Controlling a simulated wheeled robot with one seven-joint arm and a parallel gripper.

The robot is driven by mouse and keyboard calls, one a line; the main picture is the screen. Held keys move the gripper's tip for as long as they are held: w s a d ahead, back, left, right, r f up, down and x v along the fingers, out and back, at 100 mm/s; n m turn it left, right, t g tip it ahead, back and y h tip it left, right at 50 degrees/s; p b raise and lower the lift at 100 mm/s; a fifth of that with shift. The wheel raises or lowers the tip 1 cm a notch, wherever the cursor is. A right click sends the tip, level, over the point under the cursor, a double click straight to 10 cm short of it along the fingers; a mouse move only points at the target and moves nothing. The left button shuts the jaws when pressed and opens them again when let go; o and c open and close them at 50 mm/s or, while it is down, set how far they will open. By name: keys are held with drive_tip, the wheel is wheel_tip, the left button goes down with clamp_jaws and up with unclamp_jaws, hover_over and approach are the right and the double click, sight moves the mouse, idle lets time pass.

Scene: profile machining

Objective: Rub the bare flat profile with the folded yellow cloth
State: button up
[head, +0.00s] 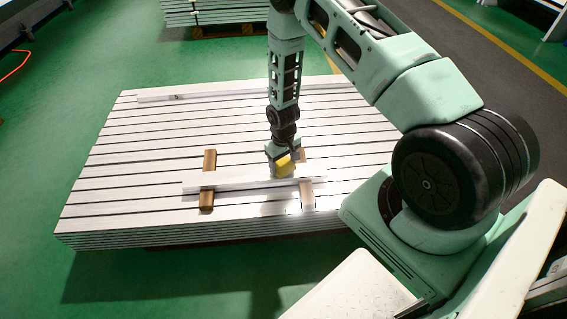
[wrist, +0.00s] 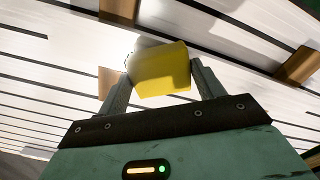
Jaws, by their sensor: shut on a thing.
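My gripper (wrist: 160,82) is shut on the folded yellow cloth (wrist: 163,70), which sits between its two fingers in the wrist view. In the head view the yellow cloth (head: 285,166) is at the bare flat profile (head: 235,182), over its right half. The profile is a pale, flat bar lying across two brown wooden blocks. In the wrist view the profile (wrist: 195,22) runs behind the cloth. I cannot tell whether the cloth touches the profile. My gripper in the head view (head: 281,158) points down and partly hides the cloth.
The left wooden block (head: 208,162) and right wooden block (head: 307,195) lie on a wide stack of pale slats (head: 120,180). A thin pale bar (head: 200,95) lies along the back of the stack. Green floor (head: 40,130) surrounds it. Another stack (head: 215,12) stands behind.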

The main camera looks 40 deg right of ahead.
sight(283, 164)
drive_tip(key=shift+w+r+p, duration=0.1)
drive_tip(key=shift+r+p, duration=2.05)
drive_tip(key=shift+r, duration=1.3)
